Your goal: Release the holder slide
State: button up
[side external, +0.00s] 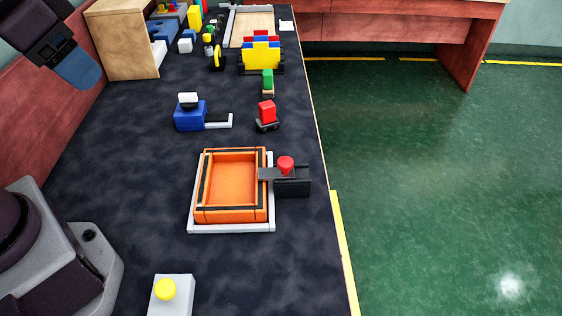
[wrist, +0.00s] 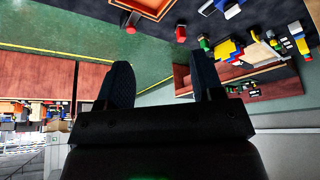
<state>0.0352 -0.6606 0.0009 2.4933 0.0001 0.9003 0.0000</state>
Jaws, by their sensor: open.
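The holder slide appears to be the dark flat bar (side external: 268,173) at the right edge of the orange tray (side external: 232,183), reaching over its rim. It joins a black block (side external: 292,187) with a red knob (side external: 285,164) on top. The tray sits in a pale frame (side external: 232,228). In the wrist view the red knob (wrist: 130,22) shows small near the top, beside the orange tray (wrist: 150,4). My gripper (wrist: 161,60) is open and empty, its two dark fingers spread. In the side view only one blue finger shows clearly, high at the upper left, well away from the slide.
A red block (side external: 267,111) on a dark stand and a blue device (side external: 190,115) with a pale arm stand behind the tray. A grey box with a yellow button (side external: 165,289) is in front. Colored bricks (side external: 260,52) crowd the back. The dark table (side external: 130,175) is clear left of the tray.

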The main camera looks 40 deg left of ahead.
jog(key=w+d+f+m+g, duration=0.1)
jog(key=w+d+f+g, duration=0.3)
jog(key=w, duration=0.7)
jog(key=n, duration=0.1)
send_over(285, 161)
notch_tip(285, 161, down, 10)
jog(key=shift+g, duration=0.3)
notch_tip(285, 161, down, 13)
jog(key=shift+r, duration=0.2)
jog(key=shift+c, duration=0.2)
